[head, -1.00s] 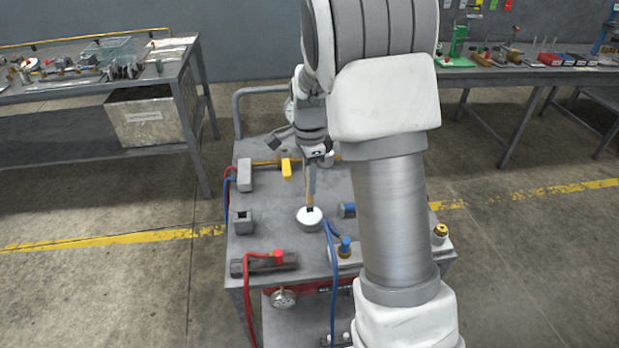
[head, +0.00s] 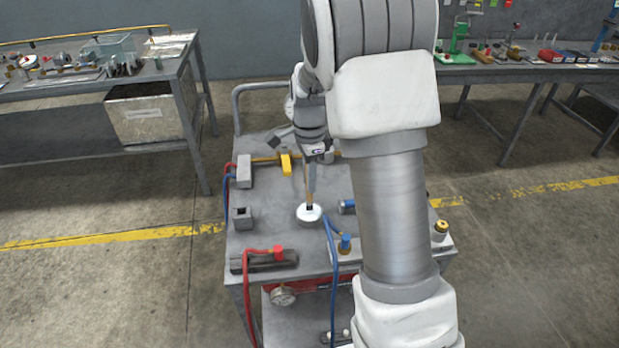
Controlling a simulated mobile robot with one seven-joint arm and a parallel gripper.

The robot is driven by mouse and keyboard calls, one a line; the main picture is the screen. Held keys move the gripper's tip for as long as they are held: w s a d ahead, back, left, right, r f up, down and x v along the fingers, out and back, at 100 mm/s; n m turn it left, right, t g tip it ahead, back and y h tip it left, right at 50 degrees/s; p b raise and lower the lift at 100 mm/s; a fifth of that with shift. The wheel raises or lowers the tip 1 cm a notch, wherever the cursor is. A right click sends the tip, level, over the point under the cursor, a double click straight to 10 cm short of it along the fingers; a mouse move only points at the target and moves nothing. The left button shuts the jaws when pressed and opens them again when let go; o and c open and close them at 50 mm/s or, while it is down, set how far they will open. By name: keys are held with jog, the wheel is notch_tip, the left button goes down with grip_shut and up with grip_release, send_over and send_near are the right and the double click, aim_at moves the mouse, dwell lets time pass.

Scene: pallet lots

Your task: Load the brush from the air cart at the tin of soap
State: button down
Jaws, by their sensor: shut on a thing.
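The tin of soap (head: 303,218) is a small round white tin standing on the grey top of the air cart (head: 285,222). My gripper (head: 311,172) points down above the tin and is shut on the brush (head: 310,196), a thin upright stick with a tan handle and a dark lower end. The brush's lower end is at the tin's open top; the picture is too small to tell how deep it sits. My arm hides part of the cart's right side.
A grey block with a yellow valve handle (head: 286,164) stands behind. A grey socket block (head: 242,218) is left, a red-hosed fitting (head: 278,252) front left, a blue-capped fitting (head: 345,244) front right.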

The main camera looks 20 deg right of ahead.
jog(key=shift+f, duration=0.55)
dwell(1.3)
notch_tip(320, 180, up, 7)
jog(key=p, duration=0.5)
jog(key=shift+r+p, duration=0.1)
jog(key=shift+p, duration=0.2)
jog(key=shift+s, duration=0.15)
dwell(0.6)
